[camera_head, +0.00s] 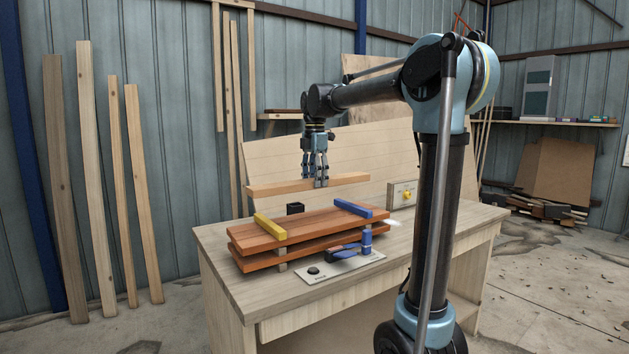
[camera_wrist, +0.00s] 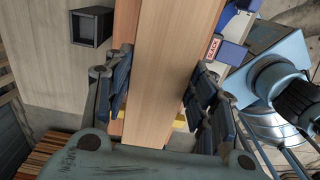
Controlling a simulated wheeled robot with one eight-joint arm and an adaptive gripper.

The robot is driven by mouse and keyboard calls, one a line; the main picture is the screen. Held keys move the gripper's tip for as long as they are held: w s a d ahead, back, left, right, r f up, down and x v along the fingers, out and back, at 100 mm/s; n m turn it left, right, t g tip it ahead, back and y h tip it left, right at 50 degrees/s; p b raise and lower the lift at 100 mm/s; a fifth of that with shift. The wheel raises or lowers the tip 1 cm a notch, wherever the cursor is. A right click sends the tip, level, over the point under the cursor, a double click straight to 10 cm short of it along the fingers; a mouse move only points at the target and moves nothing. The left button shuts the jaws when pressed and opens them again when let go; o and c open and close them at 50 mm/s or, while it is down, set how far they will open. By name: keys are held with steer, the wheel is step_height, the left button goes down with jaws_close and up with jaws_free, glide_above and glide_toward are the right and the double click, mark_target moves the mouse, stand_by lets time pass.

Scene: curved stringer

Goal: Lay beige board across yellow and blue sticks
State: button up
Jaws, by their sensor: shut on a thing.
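The beige board (camera_head: 272,186) is held level in the air above the workbench. My gripper (camera_head: 320,181) is shut on it near its middle. In the wrist view the board (camera_wrist: 167,70) runs between the two fingers of my gripper (camera_wrist: 158,88). The yellow stick (camera_head: 270,227) lies across the left part of the top red-brown board. The blue stick (camera_head: 353,208) lies across its right part. In the head view the beige board hangs above and behind the two sticks, apart from them. In the wrist view it hides most of what lies below.
Two red-brown boards (camera_head: 300,226) are stacked with spacers on the workbench (camera_head: 225,290). A black box (camera_head: 295,208) stands behind them. A box with a yellow button (camera_head: 403,194) is at the right.

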steer(key=shift+f, duration=3.85)
steer(key=shift+f, duration=0.6)
steer(key=o, duration=1.6)
